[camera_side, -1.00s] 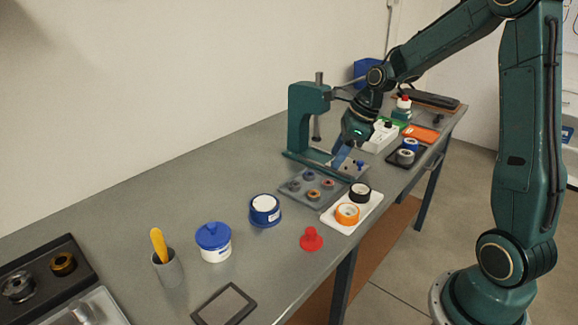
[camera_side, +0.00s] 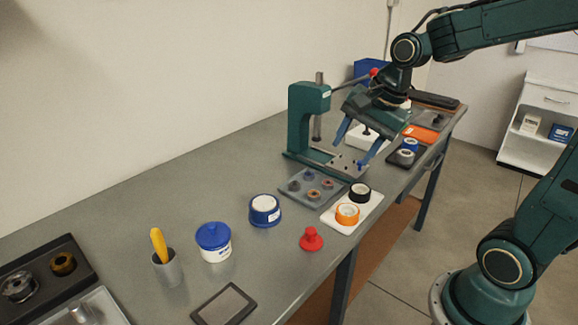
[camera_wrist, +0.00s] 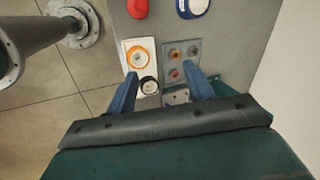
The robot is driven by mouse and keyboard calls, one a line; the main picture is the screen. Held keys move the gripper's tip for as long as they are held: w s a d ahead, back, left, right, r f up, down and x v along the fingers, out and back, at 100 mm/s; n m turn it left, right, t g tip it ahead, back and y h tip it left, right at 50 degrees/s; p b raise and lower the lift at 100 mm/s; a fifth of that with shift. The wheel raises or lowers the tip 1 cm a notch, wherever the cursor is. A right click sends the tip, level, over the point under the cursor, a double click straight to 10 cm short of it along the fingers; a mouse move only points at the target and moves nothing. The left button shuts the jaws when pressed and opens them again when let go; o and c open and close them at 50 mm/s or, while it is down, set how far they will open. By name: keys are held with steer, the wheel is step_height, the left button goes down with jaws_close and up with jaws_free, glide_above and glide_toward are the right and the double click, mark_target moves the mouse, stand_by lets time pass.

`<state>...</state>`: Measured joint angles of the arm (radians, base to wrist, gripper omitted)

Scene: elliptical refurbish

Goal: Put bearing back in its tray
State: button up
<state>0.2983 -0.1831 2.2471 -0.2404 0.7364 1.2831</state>
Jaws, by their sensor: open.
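My gripper (camera_side: 350,153) is open and empty, its two blue fingers spread above the press base. It also shows in the wrist view (camera_wrist: 159,70), pointing toward two trays. I cannot tell for sure which part is the bearing. A grey tray (camera_side: 338,187) holds several small ring-like parts, some copper-coloured (camera_side: 327,184) and some dark (camera_side: 294,186); it also shows in the wrist view (camera_wrist: 192,43). A dark tray (camera_side: 82,252) at far left holds a silver round part (camera_side: 18,288) and a brassy ring (camera_side: 63,264).
A green press (camera_side: 305,115) stands behind the grey tray. A white tray (camera_side: 370,207) with orange and black rolls lies beside it. A red knob-shaped piece (camera_side: 311,239), blue-topped containers (camera_side: 213,237) and a cup (camera_side: 167,268) stand nearer. Bare bench lies along the wall.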

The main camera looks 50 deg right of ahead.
steer(key=s+a+r+n, duration=0.1)
steer(key=s+a+n, duration=0.1)
steer(key=s+n, duration=0.4)
steer(key=s+a+r+n+t, duration=0.1)
steer(key=s+a+n, duration=0.1)
steer(key=s+n, duration=0.5)
steer(key=shift+s+a+r+n+h, duration=0.2)
steer(key=shift+s+r+n+h, duration=0.15)
steer(key=shift+n, duration=1.15)
steer(key=shift+w, duration=0.1)
